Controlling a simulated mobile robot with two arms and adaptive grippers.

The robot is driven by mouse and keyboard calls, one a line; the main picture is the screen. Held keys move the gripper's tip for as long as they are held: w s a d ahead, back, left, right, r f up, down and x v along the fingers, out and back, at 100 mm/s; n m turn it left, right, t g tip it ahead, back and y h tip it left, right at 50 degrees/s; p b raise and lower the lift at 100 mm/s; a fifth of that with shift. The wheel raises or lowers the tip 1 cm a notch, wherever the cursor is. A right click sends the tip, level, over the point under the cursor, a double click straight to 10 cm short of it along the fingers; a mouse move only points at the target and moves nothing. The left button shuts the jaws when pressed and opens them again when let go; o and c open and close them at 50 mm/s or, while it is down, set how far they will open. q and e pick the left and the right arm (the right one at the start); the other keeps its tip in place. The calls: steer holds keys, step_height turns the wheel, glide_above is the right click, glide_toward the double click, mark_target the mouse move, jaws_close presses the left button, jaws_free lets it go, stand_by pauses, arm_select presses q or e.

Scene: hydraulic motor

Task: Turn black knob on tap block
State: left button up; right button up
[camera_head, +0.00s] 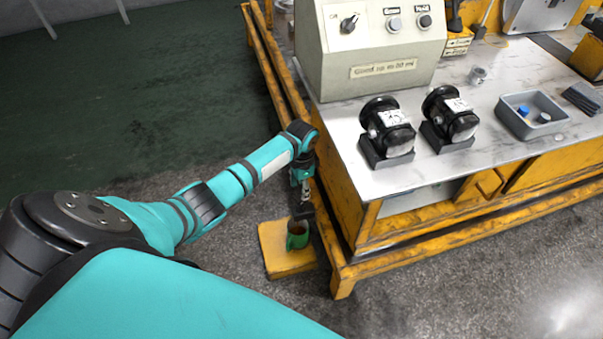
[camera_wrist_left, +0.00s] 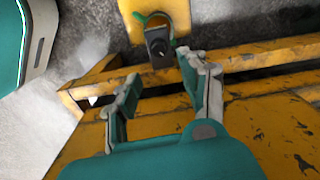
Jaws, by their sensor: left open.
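A yellow block (camera_head: 283,262) stands low beside the bench's left front leg in the head view, with a green rounded part (camera_head: 297,238) on it. The yellow block also shows at the top of the left wrist view (camera_wrist_left: 172,10). There a black knob-like part (camera_wrist_left: 160,46) sticks out from it, close to the green part. My left gripper (camera_head: 303,200) hangs down just above the green part. In the wrist view its two fingers (camera_wrist_left: 160,72) are apart and empty, and the black part lies just beyond their tips. I cannot tell whether they touch it. My right gripper is not in view.
A yellow-framed bench (camera_head: 345,240) stands right beside my left gripper, its rail close to the fingers. On it are a grey control box (camera_head: 370,45), two black motor units (camera_head: 388,135) and a grey tray (camera_head: 530,125). The floor left of the block is clear.

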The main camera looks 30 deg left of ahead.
arm_select(q)
steer(key=shift+r, duration=1.25)
